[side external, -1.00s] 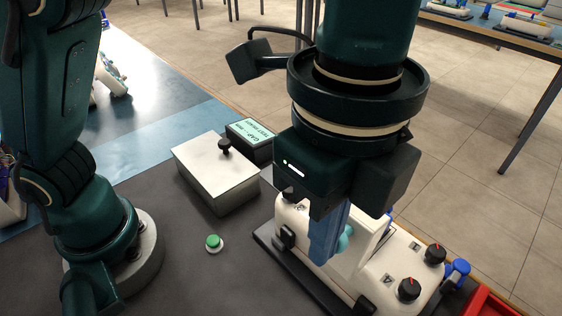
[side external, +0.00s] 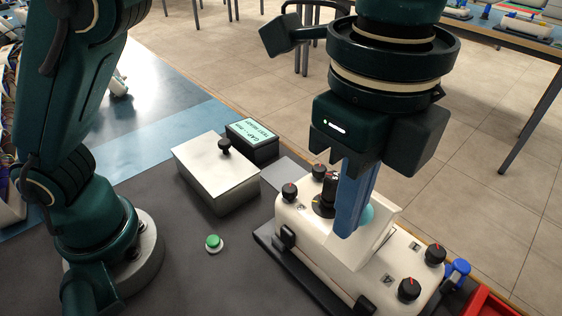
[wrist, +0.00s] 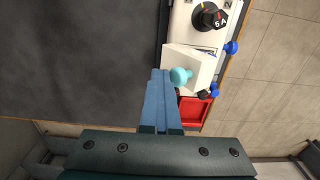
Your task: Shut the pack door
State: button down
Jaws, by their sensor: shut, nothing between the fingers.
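The monitor unit (side external: 330,252) is a white case with several black knobs, sitting in a dark cradle. Its pack door (side external: 382,236) is a white panel that stands up, open and tilted, from the middle of the case. A teal round knob (side external: 367,216) sits on the door. In the wrist view the door (wrist: 203,66) and teal knob (wrist: 180,76) show just right of my fingertips. My gripper (side external: 344,230) is shut and empty, its blue fingers pointing down beside the knob and partly covering it. I cannot tell whether they touch. The fingertips show in the wrist view (wrist: 160,74).
A grey-white box (side external: 218,176) with a black knob and a small display (side external: 255,133) stand behind left. A green button (side external: 213,243) is on the dark mat. A red tray (side external: 490,303) is at the front right. The mat left of the unit is mostly clear.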

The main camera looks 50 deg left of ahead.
jog(key=shift+a+f, duration=0.1)
jog(key=shift+f, duration=0.05)
jog(key=shift+w+r, duration=0.25)
jog(key=shift+w, duration=0.2)
jog(key=shift+w+r, duration=0.2)
jog(key=shift+w, duration=0.25)
jog(key=shift+d, duration=0.2)
